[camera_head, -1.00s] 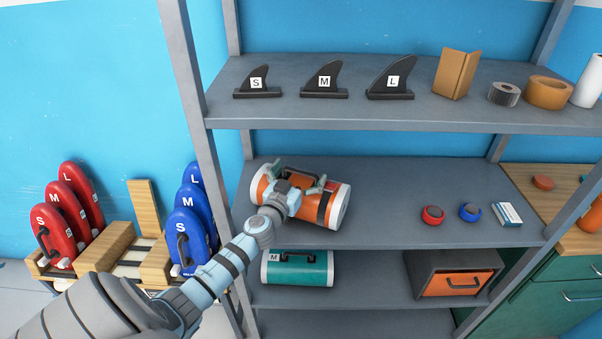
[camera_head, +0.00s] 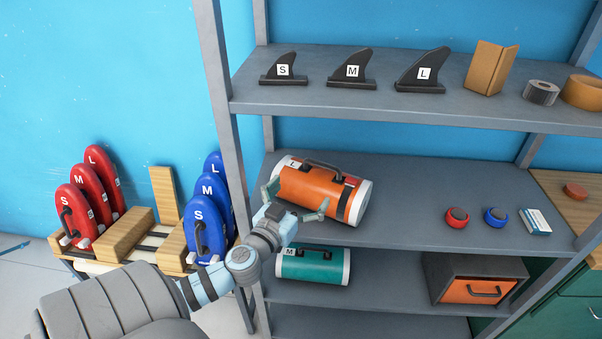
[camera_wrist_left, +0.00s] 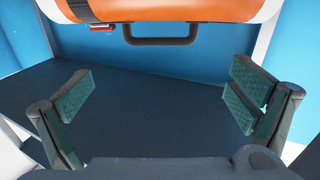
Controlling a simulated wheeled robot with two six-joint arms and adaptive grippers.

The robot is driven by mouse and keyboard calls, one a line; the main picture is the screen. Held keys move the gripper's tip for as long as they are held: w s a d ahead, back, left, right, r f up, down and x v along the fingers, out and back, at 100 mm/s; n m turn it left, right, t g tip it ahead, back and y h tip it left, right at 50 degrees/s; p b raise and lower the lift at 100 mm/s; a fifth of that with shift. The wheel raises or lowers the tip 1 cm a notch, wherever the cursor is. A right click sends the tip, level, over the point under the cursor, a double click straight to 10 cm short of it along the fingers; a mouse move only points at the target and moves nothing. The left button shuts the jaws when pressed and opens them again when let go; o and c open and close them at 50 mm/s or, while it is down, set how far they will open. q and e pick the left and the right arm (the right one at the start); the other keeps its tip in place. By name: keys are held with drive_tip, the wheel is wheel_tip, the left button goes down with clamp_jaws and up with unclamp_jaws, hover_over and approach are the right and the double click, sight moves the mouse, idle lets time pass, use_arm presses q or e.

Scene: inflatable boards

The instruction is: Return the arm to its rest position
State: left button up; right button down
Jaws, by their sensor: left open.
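My left gripper (camera_head: 296,207) is open and empty in front of the middle shelf. Its two fingers stand wide apart in the left wrist view (camera_wrist_left: 160,100). The orange roll bag (camera_head: 312,190), marked L, lies on the middle shelf just behind the gripper. In the left wrist view the orange bag (camera_wrist_left: 190,10) and its dark handle (camera_wrist_left: 160,40) show beyond the fingers, with a gap between. My left arm reaches in from the lower left. My right gripper is in neither view.
A teal bag (camera_head: 315,266) marked M lies on the shelf below. Black fins (camera_head: 352,72) stand on the top shelf. Red boards (camera_head: 88,195) and blue boards (camera_head: 207,215) stand in a wooden rack (camera_head: 125,235) at left.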

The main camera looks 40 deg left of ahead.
use_arm(q)
drive_tip(key=shift+w, duration=0.1)
idle(0.3)
drive_tip(key=s+d+f+n+g+y, duration=0.1)
drive_tip(key=s+d+f+g+y, duration=0.1)
drive_tip(key=s+f+g, duration=0.65)
drive_tip(key=s+d+f+m+g+h, duration=0.55)
drive_tip(key=s+d+f, duration=0.45)
drive_tip(key=s+d, duration=0.4)
drive_tip(key=s+a+f+g, duration=0.1)
drive_tip(key=s+a+f, duration=0.1)
drive_tip(key=f, duration=0.8)
drive_tip(key=s+a+f, duration=0.1)
drive_tip(key=f, duration=1)
drive_tip(key=s+f+n+g, duration=0.1)
drive_tip(key=s+f, duration=0.8)
drive_tip(key=s, duration=0.4)
drive_tip(key=shift+a+f, duration=0.3)
drive_tip(key=shift+a, duration=0.05)
